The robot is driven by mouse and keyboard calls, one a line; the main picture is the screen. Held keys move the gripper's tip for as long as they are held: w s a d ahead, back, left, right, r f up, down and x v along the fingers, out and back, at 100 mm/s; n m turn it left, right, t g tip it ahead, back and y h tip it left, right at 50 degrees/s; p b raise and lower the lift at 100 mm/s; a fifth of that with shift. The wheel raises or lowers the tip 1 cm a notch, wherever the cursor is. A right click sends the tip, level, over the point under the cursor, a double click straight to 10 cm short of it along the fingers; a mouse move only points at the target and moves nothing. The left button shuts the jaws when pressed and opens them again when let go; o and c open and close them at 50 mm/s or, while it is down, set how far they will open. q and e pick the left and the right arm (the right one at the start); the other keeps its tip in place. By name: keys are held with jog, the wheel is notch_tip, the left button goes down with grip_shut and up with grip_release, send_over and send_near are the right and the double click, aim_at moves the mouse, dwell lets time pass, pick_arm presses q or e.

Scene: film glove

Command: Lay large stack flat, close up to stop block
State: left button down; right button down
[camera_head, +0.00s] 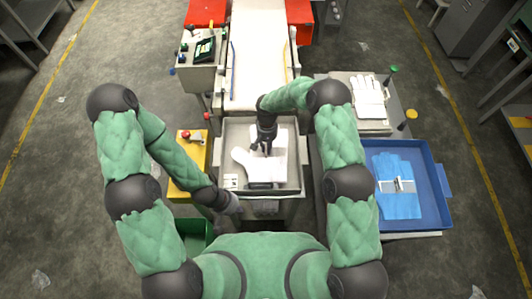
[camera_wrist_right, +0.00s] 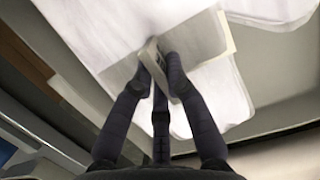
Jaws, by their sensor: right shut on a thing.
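A stack of white gloves (camera_head: 275,166) lies in the grey metal tray (camera_head: 225,133) at the near end of the conveyor. In the right wrist view the white stack (camera_wrist_right: 90,25) has a pale grey band (camera_wrist_right: 200,38) around it. My right gripper (camera_head: 265,148) is above the stack, its fingers (camera_wrist_right: 160,75) shut on the band. Whether the stack lies fully flat is hard to tell. A dark block (camera_head: 265,186) sits at the tray's near edge, possibly the stop block; it is close to the stack. My left gripper (camera_head: 232,206) is low beside the tray's near left corner, its fingers unclear.
A blue tray (camera_head: 441,212) with banded blue gloves (camera_head: 398,200) stands at the right. Another white glove stack (camera_head: 369,100) lies on the right table behind it. A yellow stand with a red button (camera_head: 187,134) is left of the tray. A green bin (camera_head: 195,237) is at lower left.

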jog(key=shift+w+x, duration=0.2)
jog(key=shift+x, duration=0.8)
jog(key=shift+w+x, duration=0.2)
jog(key=shift+x, duration=0.8)
jog(key=shift+f+b, duration=0.2)
jog(key=shift+b, duration=0.2)
jog(key=c, duration=1.3)
grip_release()
jog(key=shift+o, duration=0.2)
jog(key=shift+r, duration=0.15)
jog(key=p+v, duration=0.1)
jog(key=v, duration=1.1)
jog(key=shift+p, duration=0.35)
jog(key=shift+s, duration=0.1)
